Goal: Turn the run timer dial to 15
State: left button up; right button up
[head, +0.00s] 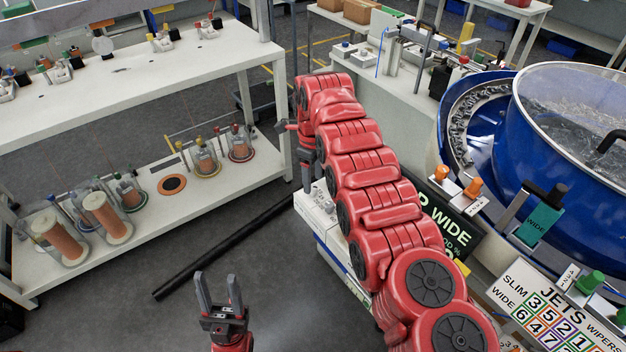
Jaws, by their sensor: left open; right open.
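I cannot make out the run timer dial or its marks for certain. A white cabinet (310,206) with small fittings on top stands left of my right arm, and the arm hides much of the area around it. My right gripper (308,187) hangs fingers down at the end of the red arm, close to this cabinet top. It is small and partly hidden, and I see nothing held in it. My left gripper (217,283) is open and empty, with its fingers pointing up, over the floor at the bottom of the view.
A blue bowl feeder (540,165) with a clear cover stands at the right. A dark display (456,228) reading "WIDE" is partly behind my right arm. White shelves (225,182) with spools stand at left.

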aim_at(313, 187)
notch_tip(313, 187, up, 15)
jog(key=p, duration=1.4)
